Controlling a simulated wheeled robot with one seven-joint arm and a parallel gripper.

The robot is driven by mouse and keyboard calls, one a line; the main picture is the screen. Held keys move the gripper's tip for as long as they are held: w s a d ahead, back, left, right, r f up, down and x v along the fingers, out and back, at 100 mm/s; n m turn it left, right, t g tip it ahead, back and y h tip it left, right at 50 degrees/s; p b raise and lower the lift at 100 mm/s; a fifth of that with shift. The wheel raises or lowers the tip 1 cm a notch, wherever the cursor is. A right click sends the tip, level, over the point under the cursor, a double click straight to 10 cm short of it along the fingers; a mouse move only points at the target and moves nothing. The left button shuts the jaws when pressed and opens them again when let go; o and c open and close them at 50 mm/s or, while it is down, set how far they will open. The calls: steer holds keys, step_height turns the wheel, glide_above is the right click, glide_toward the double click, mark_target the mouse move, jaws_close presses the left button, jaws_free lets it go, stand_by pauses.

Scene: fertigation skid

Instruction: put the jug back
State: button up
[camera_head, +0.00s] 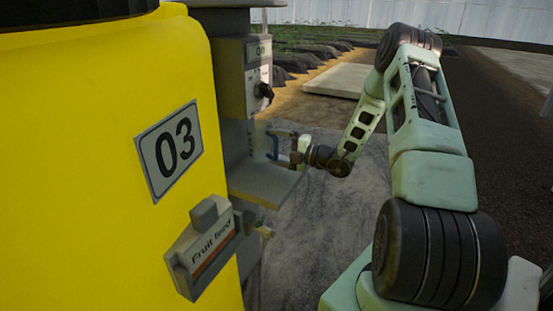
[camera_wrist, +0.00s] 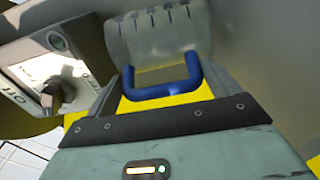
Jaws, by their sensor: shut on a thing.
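The jug (camera_wrist: 155,35) is a clear greyish vessel with measuring marks and a blue handle (camera_wrist: 165,92). In the wrist view it is just ahead of my gripper (camera_wrist: 168,78), whose fingers are shut on the blue handle. In the head view my gripper (camera_head: 285,146) reaches in from the right at the grey shelf (camera_head: 268,186). The blue handle (camera_head: 273,146) shows there, and the pale jug (camera_head: 260,139) stands out little from the grey behind it. I cannot tell whether the jug's base touches the shelf.
A big yellow tank marked 03 (camera_head: 169,148) fills the left, with a "Fruit feed" label holder (camera_head: 206,248). A grey control box with a black knob (camera_head: 262,92) is above the shelf; it also shows in the wrist view (camera_wrist: 58,90). Open floor lies right of the shelf.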

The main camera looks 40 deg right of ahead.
steer(key=shift+w+a+f, duration=0.1)
steer(key=shift+w+f, duration=0.05)
steer(key=shift+f, duration=1.6)
steer(key=shift+f+b, duration=0.1)
steer(key=shift+b, duration=0.2)
steer(key=o, duration=1.3)
steer(key=shift+s, duration=0.25)
steer(key=v, duration=1.1)
steer(key=shift+s+p, duration=0.25)
steer(key=shift+p, duration=0.05)
